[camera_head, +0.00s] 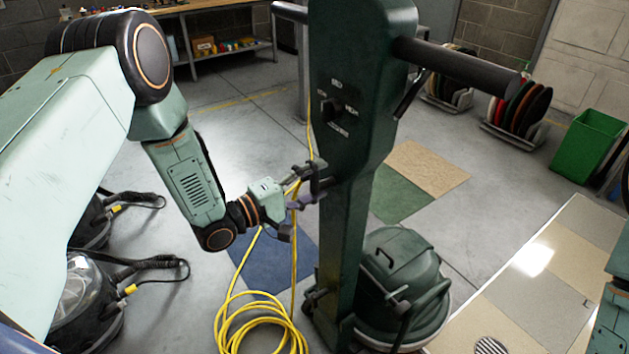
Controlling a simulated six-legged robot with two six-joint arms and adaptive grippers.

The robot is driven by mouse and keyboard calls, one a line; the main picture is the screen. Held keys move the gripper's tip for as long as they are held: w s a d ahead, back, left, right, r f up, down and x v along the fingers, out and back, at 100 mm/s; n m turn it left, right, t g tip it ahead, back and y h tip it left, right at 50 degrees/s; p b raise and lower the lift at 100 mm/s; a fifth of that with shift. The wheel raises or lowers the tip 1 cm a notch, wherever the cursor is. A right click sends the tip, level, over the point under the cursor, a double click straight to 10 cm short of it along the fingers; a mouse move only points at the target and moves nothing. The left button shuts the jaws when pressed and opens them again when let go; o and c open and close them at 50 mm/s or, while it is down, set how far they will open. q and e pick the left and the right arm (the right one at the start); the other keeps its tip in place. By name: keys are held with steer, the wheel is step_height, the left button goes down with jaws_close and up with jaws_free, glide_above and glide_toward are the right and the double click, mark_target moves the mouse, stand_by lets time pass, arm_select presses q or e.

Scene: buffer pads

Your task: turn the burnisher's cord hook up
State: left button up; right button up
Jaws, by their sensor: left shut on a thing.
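The burnisher (349,150) is dark green and stands upright in the middle of the head view, with a grey handle bar at the top right and a rounded motor head (400,265) at the floor. A yellow cord (253,312) hangs down beside its column and lies coiled on the floor. My left gripper (306,187) is at the left side of the column, shut on the cord hook (318,180). The fingers hide much of the hook, so its turn is hard to tell. Only part of my right arm shows at the right edge; its gripper is out of view.
Racks of round pads (520,112) and a green bin (587,145) stand at the back right. Black vacuum-like machines (88,300) sit at the lower left. A workbench (170,10) is at the back. Floor tile samples (425,168) lie behind the burnisher.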

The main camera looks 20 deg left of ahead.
stand_by(0.4)
arm_select(q)
steer(key=o, duration=1.2)
steer(key=shift+c, duration=0.2)
steer(key=v, duration=1.2)
steer(key=shift+a, duration=0.1)
steer(key=shift+x, duration=6.05)
